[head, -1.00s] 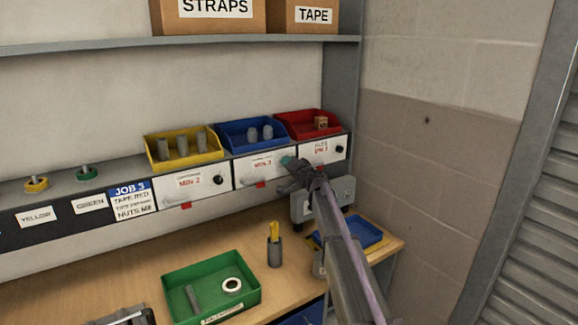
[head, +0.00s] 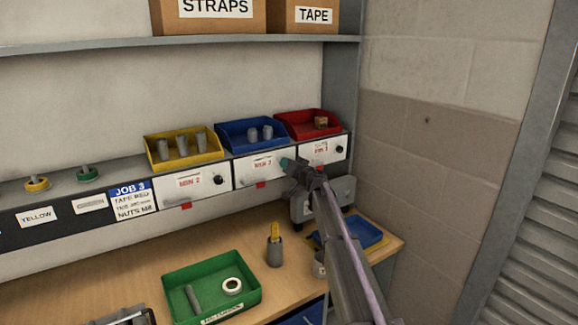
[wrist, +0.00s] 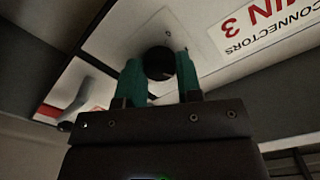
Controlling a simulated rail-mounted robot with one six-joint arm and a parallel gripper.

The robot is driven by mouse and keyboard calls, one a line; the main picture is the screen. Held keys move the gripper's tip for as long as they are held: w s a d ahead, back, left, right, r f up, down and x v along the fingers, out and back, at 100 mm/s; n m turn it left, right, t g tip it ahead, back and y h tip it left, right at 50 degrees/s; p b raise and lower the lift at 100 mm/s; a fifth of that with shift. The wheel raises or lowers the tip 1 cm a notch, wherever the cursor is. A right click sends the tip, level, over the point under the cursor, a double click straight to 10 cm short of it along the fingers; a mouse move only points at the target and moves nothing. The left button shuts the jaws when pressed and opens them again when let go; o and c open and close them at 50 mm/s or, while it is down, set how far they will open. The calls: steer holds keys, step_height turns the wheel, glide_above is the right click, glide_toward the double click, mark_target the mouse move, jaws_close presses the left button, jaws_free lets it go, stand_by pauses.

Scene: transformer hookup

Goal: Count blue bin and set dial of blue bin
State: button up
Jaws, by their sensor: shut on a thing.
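The blue bin (head: 251,134) stands on the ledge between the yellow and red bins. Two grey cylindrical pieces (head: 260,133) show in it; its near wall may hide more. Below it is a white panel (head: 252,172) with red "MIN 3" lettering. My gripper (head: 287,162) reaches the right end of this panel and covers the dial in the head view. In the wrist view, the teal fingers of my gripper (wrist: 158,75) are shut on the round black dial (wrist: 158,62), one finger on each side. The "CONNECTORS MIN 3" label (wrist: 255,25) is beside it. The dial's setting cannot be read.
The yellow bin (head: 153,153) holds several grey cylinders; the red bin (head: 290,125) holds a small brown piece. Their panels have black dials (head: 218,180).

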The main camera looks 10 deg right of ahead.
steer(key=o, duration=0.9)
steer(key=shift+o, duration=0.2)
steer(key=shift+s, duration=0.1)
steer(key=v, duration=1)
steer(key=shift+s+d, duration=0.2)
steer(key=shift+s, duration=0.1)
